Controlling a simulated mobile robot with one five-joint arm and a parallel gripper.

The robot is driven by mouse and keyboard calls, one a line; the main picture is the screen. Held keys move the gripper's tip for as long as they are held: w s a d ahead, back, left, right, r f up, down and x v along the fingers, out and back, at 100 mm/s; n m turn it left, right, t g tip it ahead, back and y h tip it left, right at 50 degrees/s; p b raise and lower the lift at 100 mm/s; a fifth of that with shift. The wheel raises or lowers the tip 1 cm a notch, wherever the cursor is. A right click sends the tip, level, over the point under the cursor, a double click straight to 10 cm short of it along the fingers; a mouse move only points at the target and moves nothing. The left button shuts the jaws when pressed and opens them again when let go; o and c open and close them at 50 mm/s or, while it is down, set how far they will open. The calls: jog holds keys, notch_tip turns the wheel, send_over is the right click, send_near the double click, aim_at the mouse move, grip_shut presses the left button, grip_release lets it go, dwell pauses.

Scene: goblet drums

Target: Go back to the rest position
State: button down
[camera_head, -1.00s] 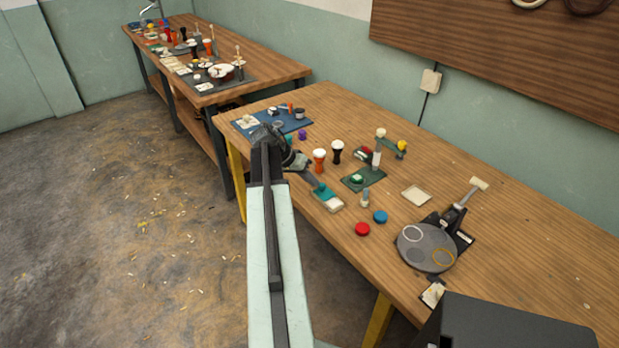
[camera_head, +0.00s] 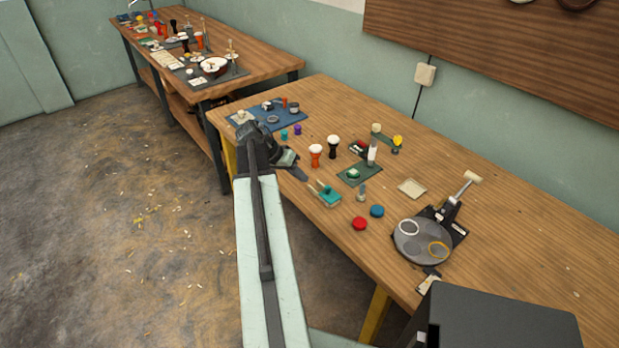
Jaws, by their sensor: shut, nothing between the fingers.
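My gripper (camera_head: 299,173) is at the end of my pale arm, above the near left part of the front wooden table (camera_head: 500,220). Its dark fingers look closed with nothing between them, and they point down and to the right. The tips are left of a small teal piece (camera_head: 327,194) and apart from it in the picture. The arm covers part of the table's left front edge.
An orange goblet drum (camera_head: 315,155) and a black one (camera_head: 333,146) stand beyond the gripper. A grey turntable (camera_head: 422,242), red lid (camera_head: 360,224) and blue lid (camera_head: 377,211) are to the right. A blue mat (camera_head: 289,122) lies behind.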

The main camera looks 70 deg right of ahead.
jog(key=p+v, duration=0.3)
jog(key=v, duration=0.4)
jog(key=shift+r+p, duration=0.15)
jog(key=shift+p, duration=0.2)
jog(key=shift+s, duration=0.1)
jog(key=w+a+n+t+h, duration=0.1)
jog(key=w+a+n, duration=0.1)
jog(key=w+a, duration=0.35)
jog(key=w+a+n, duration=0.1)
jog(key=w+a, duration=0.2)
jog(key=w, duration=0.6)
jog(key=w+a+f+n+t, duration=0.1)
jog(key=w+a+n+t, duration=0.1)
jog(key=w+a, duration=0.55)
jog(key=w+a+f+n+t, duration=0.15)
jog(key=w+a, duration=0.35)
jog(key=a, duration=0.5)
jog(key=w+a+f+n+t+y, duration=0.1)
jog(key=a+n, duration=0.6)
jog(key=a, duration=0.9)
jog(key=w+a+f+n+y, duration=0.1)
jog(key=a+n+y, duration=0.3)
jog(key=a, duration=1.3)
jog(key=n, duration=0.3)
jog(key=shift+t, duration=0.35)
